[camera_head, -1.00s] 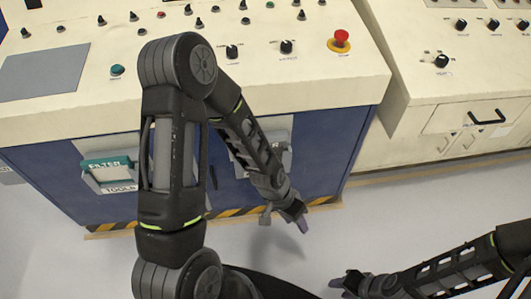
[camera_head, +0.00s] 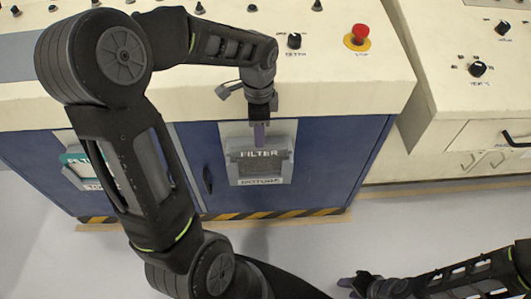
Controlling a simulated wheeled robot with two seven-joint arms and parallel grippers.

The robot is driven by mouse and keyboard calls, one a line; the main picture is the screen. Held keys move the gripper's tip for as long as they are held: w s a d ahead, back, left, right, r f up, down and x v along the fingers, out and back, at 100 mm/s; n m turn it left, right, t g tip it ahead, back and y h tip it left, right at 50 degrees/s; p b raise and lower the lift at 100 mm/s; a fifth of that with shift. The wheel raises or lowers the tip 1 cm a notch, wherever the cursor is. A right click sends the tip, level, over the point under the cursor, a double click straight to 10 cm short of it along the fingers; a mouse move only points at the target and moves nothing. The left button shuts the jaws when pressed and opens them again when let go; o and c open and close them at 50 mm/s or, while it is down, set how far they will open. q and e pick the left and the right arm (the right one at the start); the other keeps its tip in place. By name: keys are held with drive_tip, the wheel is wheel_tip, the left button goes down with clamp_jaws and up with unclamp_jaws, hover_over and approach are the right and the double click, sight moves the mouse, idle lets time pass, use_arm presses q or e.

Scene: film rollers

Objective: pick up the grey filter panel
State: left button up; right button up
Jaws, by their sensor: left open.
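The grey filter panel (camera_head: 260,168) is set in the blue cabinet front, with a "FILTER" label on its upper part and another label below it. My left gripper (camera_head: 260,138) points down just in front of the panel's top edge, over its upper middle. It is open and holds nothing; whether it touches the panel cannot be told. My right gripper (camera_head: 347,284) is low at the bottom of the view, over the floor and away from the panel. Its finger gap is too small to make out.
A green-handled filter panel (camera_head: 75,160) sits further left, partly behind my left arm. The cream console (camera_head: 340,85) overhangs the blue cabinet and carries knobs and a red stop button (camera_head: 360,34). A second cream console (camera_head: 450,110) stands right. Floor in front is clear.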

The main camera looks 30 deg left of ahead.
sight(260, 160)
use_arm(q)
drive_tip(key=shift+s, duration=0.15)
drive_tip(key=shift+f, duration=1.3)
drive_tip(key=shift+f, duration=0.1)
wheel_tip(260, 160, down, 5)
drive_tip(key=shift+f+b, duration=0.1)
drive_tip(key=shift+b, duration=0.25)
drive_tip(key=shift+c, duration=0.4)
clamp_jaws()
idle(0.5)
